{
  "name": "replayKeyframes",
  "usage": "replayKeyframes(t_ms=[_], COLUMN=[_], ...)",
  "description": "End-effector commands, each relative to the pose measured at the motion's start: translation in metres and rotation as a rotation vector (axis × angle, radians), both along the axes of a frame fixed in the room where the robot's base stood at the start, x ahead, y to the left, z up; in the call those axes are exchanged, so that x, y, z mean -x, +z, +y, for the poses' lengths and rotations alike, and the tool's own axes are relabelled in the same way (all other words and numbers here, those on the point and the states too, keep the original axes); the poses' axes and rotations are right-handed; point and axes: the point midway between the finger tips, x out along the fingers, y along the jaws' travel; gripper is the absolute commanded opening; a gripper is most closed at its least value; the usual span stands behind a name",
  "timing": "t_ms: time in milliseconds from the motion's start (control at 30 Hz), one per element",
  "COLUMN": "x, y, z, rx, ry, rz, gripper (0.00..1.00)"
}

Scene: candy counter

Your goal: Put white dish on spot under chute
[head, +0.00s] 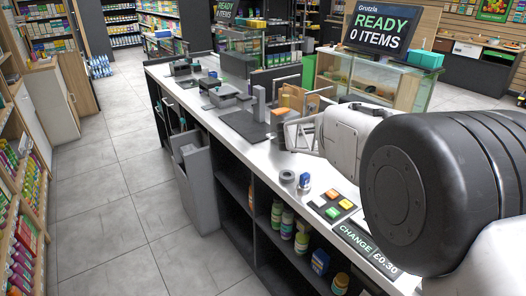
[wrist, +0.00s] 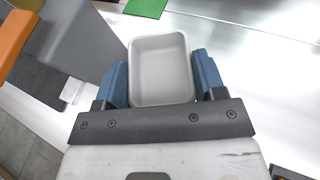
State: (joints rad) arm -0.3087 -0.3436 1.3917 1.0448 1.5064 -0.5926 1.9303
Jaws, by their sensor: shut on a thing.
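The white dish (wrist: 161,72) is a rectangular tray with rounded corners. In the wrist view it sits between the two blue fingers of my gripper (wrist: 163,80), which is shut on it. It appears empty. In the head view my gripper (head: 291,134) is over the counter, right of the dark mat, and I cannot clearly make out the dish there. A grey upright post (head: 258,103) stands on the mat. I cannot tell for sure which part is the chute, and no marked spot under it is clearly visible.
The white counter (head: 320,183) has a dark mat (head: 243,127), a grey ring (head: 287,177), a blue-and-white item (head: 304,181) and a coloured button pad (head: 332,206). In the wrist view, a grey block (wrist: 75,45) with an orange bar (wrist: 14,42) stands left of the dish.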

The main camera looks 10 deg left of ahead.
Motion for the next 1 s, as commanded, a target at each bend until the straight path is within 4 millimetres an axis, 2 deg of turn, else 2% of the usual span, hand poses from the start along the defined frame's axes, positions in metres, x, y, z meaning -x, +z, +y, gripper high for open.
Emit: replayKeyframes(t_ms=[500,1000], x=[0.001,0.007], y=[-0.014,-0.025], z=[0.061,0.11], rx=[0.001,0.001], ry=[-0.094,-0.168], rz=[0.001,0.001], gripper=[0.4,0.4])
